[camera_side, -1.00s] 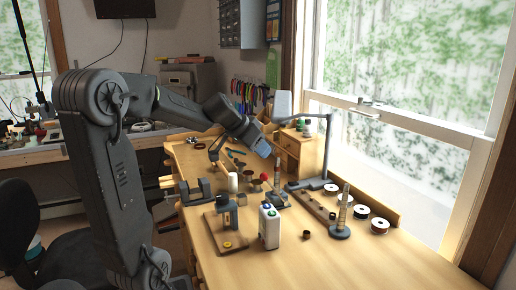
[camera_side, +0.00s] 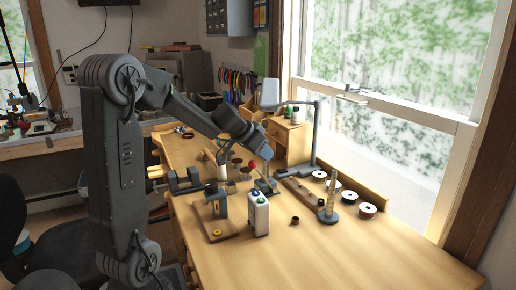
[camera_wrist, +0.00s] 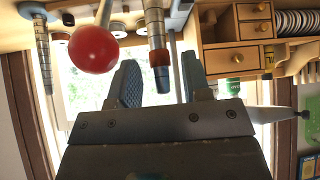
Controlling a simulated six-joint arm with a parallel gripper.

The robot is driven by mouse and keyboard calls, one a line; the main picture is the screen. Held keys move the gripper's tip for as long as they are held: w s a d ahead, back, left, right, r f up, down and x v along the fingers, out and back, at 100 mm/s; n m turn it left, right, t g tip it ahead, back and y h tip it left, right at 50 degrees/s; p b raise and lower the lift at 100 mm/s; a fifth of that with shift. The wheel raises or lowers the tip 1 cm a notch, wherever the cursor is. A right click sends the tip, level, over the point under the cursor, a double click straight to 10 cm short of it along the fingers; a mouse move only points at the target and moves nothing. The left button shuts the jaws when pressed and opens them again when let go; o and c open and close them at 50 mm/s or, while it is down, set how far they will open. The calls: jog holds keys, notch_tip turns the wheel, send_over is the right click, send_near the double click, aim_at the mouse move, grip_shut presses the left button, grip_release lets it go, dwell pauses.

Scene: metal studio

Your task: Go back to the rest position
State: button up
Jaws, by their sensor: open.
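My gripper (camera_side: 265,151) hangs above the wooden workbench (camera_side: 310,250), close over the upright tools at its middle. In the wrist view its two blue-grey fingers (camera_wrist: 160,75) are apart. A tapered rod with a copper-coloured band (camera_wrist: 157,45) shows in line with the gap between them; I cannot tell how far beyond it is. No finger clearly touches it.
A white box with coloured buttons (camera_side: 258,215) and a small press on a wooden base (camera_side: 221,222) stand in front. A ringed mandrel (camera_side: 329,200) and wire spools (camera_side: 367,210) are to the right. A lamp arm (camera_side: 315,135) rises behind. The front right bench is clear.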

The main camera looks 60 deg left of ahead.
jog(key=shift+w+f, duration=0.1)
jog(key=shift+c, duration=0.4)
jog(key=c, duration=0.6)
jog(key=shift+r, duration=1)
jog(key=shift+r, duration=1.05)
jog(key=shift+r, duration=0.1)
jog(key=shift+r, duration=0.9)
